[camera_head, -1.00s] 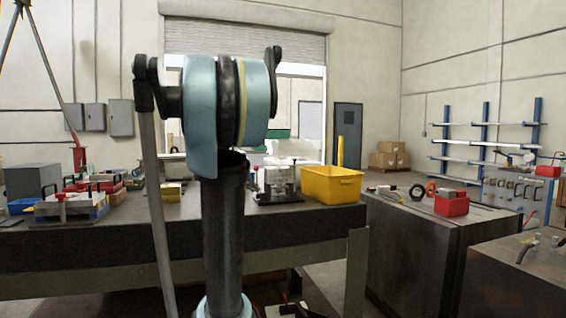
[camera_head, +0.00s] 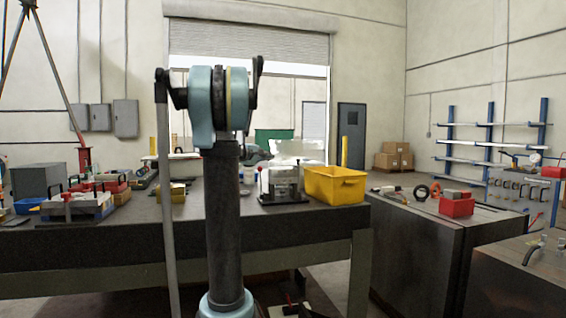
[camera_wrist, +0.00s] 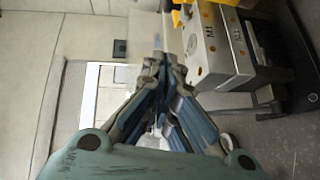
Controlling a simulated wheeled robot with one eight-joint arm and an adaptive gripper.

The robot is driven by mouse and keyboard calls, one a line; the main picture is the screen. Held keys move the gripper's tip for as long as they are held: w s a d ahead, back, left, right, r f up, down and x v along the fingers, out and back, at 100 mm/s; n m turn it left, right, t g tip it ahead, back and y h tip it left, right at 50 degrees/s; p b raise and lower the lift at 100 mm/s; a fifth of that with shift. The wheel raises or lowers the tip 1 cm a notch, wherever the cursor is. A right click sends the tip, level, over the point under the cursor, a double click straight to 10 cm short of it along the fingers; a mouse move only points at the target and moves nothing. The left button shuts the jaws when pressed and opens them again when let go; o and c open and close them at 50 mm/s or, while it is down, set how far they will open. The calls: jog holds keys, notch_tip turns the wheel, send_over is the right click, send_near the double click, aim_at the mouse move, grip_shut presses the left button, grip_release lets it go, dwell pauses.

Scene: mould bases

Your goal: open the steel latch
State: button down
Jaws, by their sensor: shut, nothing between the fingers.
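A steel mould base (camera_head: 281,181) stands on the dark bench beside the yellow bin. It also shows in the wrist view (camera_wrist: 212,47) at the upper right, as a pale metal block with round holes and dark markings on its sides. I cannot clearly tell the steel latch apart from the block in either view. My gripper (camera_wrist: 160,62) is shut and empty, with its fingertips together to the left of the block in the wrist picture. I cannot tell whether the tips touch anything. In the head view my arm hides most of the gripper.
A yellow bin (camera_head: 334,185) stands close to the right of the mould base. Several tools and blocks crowd the bench's left side, including a blue-and-white block with a red part (camera_head: 76,206). A red box (camera_head: 456,204) sits on a separate cabinet at the right.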

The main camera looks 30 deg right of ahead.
jog(key=x, duration=1)
jog(key=shift+d, duration=0.1)
jog(key=d, duration=0.1)
jog(key=s, duration=0.1)
jog(key=d, duration=0.1)
jog(key=shift+s+d+f, duration=0.15)
jog(key=shift+d+f, duration=0.1)
jog(key=shift+d, duration=0.1)
jog(key=shift+s+d, duration=0.1)
jog(key=shift+d, duration=0.2)
